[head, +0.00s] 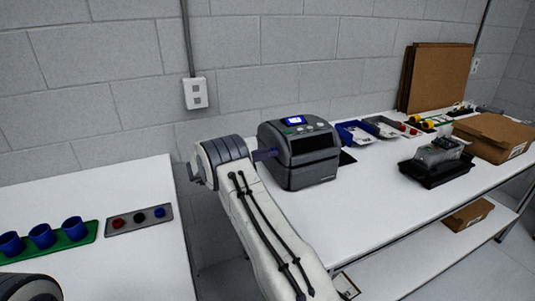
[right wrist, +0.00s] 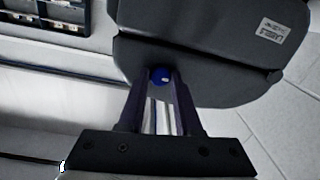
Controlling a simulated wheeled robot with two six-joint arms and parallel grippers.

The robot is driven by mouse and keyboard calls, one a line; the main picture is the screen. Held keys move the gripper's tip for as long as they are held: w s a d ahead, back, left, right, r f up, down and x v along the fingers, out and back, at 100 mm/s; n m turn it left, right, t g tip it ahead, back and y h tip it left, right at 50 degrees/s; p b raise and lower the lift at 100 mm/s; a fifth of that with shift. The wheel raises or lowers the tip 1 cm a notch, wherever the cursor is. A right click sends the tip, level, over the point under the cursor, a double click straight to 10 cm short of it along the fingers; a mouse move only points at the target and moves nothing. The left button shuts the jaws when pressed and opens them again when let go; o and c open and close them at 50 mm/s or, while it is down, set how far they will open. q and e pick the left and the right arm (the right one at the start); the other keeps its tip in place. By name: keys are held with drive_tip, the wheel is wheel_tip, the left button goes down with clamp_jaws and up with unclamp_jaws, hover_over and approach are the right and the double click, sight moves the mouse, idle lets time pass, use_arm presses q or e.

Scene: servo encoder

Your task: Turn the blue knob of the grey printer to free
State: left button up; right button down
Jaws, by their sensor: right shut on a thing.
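The grey printer (head: 303,160) stands on the white table against the wall, with a lit blue display on top. My right arm reaches to its left side, and my right gripper (head: 266,154) points at that side. In the right wrist view, the printer's dark side (right wrist: 205,45) fills the top. The blue knob (right wrist: 160,75) sits at its lower edge, between my two fingertips, with a small pale mark on it. My right gripper is shut on the knob. The knob is hidden in the head view. My left gripper is not in view.
Blue and grey bins (head: 356,133) stand right of the printer. A black tray (head: 424,174) holding a grey device and a cardboard box (head: 494,137) lie further right. On the left table are a green tray (head: 88,236) with blue cups and a grey button panel (head: 139,219).

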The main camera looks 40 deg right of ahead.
drive_tip(key=shift+f+m+g+b, duration=0.1)
drive_tip(key=shift+m+g+b, duration=0.3)
drive_tip(key=shift+m+b, duration=7.2)
drive_tip(key=shift+n+b, duration=0.3)
drive_tip(key=shift+b, duration=0.05)
drive_tip(key=c, duration=0.6)
unclamp_jaws()
